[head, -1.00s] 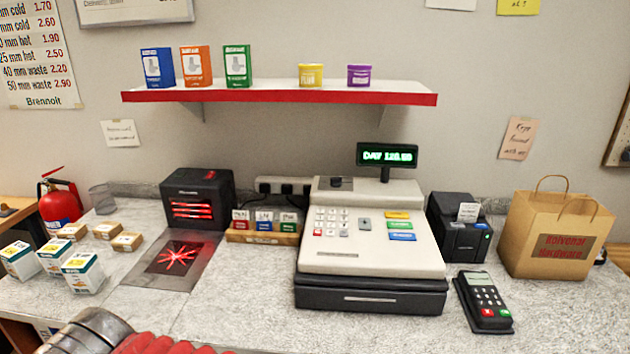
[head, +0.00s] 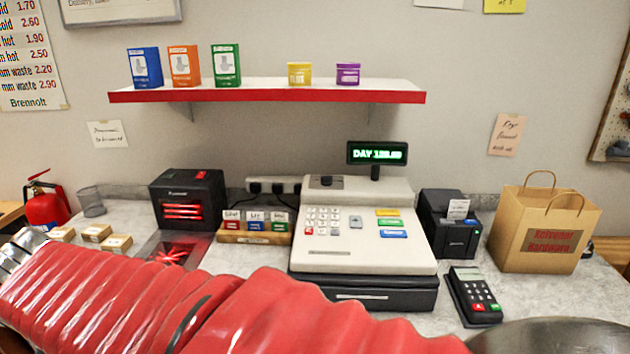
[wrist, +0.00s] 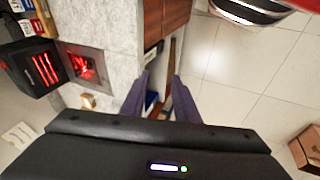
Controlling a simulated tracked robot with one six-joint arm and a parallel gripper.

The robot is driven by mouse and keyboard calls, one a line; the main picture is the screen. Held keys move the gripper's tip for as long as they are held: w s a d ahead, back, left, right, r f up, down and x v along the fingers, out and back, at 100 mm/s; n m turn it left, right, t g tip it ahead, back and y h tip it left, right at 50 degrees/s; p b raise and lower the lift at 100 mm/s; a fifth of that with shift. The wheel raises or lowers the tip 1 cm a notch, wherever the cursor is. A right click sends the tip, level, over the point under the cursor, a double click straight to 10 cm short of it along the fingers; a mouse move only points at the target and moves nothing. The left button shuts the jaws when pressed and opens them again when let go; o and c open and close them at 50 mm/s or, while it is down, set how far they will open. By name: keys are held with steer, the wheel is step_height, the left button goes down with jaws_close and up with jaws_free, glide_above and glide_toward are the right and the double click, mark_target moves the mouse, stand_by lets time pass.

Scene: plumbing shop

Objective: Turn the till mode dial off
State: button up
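The till (head: 363,225) stands on the counter in the head view, cream on top with a black drawer. A small dark dial (head: 326,182) sits on its top rear left; its pointer setting is too small to read. The till's green display (head: 377,153) reads "DAY" and a blurred figure. My gripper (wrist: 161,97) shows only in the wrist view, its two fingers apart with nothing between them. It hangs over the counter's edge and floor, away from the till. The till is not clearly visible in the wrist view.
My red-sleeved arm crosses the front of the head view, hiding the counter's front. A card terminal (head: 474,294), printer (head: 449,224) and paper bag (head: 546,230) stand right. A shelf (head: 270,92) hangs above.

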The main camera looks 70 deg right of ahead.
steer(key=w+d+r+n+g+h, duration=0.1)
steer(key=d+g+h, duration=0.1)
steer(key=d, duration=0.5)
steer(key=w+d+r+n+g+h, duration=0.1)
steer(key=w+d, duration=0.1)
steer(key=d, duration=0.6)
steer(key=n+g+h, duration=0.5)
steer(key=g, duration=0.8)
glide_toward(318, 186)
steer(key=w+a+r, duration=0.2)
steer(key=w+a, duration=0.1)
steer(key=shift+s+d+f+h, duration=0.1)
steer(key=shift+s+d+h, duration=0.1)
steer(key=shift+d+h, duration=0.1)
steer(key=x, duration=1.3)
steer(key=shift+s+d, duration=0.2)
steer(key=shift+s, duration=0.1)
steer(key=c, duration=0.6)
